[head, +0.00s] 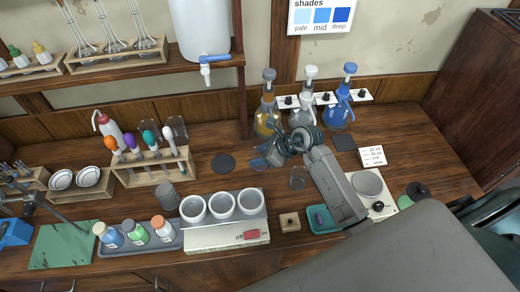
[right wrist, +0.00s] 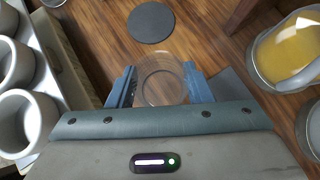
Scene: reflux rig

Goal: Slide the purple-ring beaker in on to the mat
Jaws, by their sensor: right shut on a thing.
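My right gripper (head: 262,157) is low over the middle of the bench, its fingers pointing left. In the right wrist view its two blue fingers (right wrist: 160,84) are shut on a clear glass beaker (right wrist: 161,78), one on each side. In the head view the beaker is mostly hidden by the gripper. I cannot make out the colour of its ring. A dark round mat (head: 223,163) lies bare on the wood left of the gripper. It also shows in the right wrist view (right wrist: 152,22), ahead of the beaker and apart from it. My left gripper is not in view.
A wooden dropper rack (head: 150,165) is to the left. Several pump bottles, including a yellow one (head: 268,120), stand behind the gripper. Another clear glass (head: 297,180) is near my right arm. Wood between gripper and mat is clear.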

